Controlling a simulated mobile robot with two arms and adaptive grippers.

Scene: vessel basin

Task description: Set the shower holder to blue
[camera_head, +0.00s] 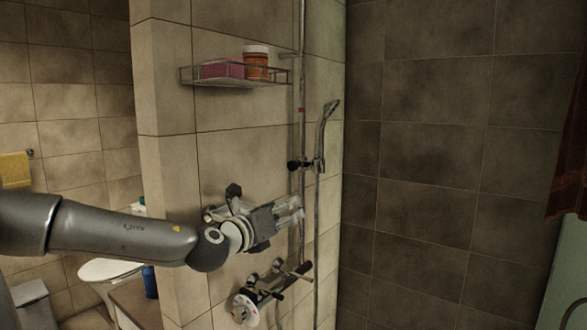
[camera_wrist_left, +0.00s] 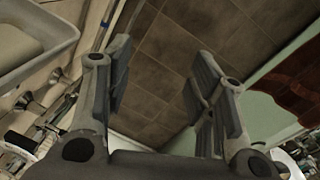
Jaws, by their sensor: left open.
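The shower holder (camera_head: 305,164) is a dark clamp with a knob on the vertical metal rail (camera_head: 302,60). It carries the chrome hand shower (camera_head: 323,130), which stands roughly upright. A small red mark (camera_head: 301,110) shows on the rail above the holder. My right gripper is not in view.
A wire shelf (camera_head: 235,82) with a pink box (camera_head: 222,69) and an orange jar (camera_head: 256,64) hangs above my left arm. The mixer tap (camera_head: 270,285) sits below the gripper. A dark tiled wall (camera_head: 430,150) stands to the right, with free room before it.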

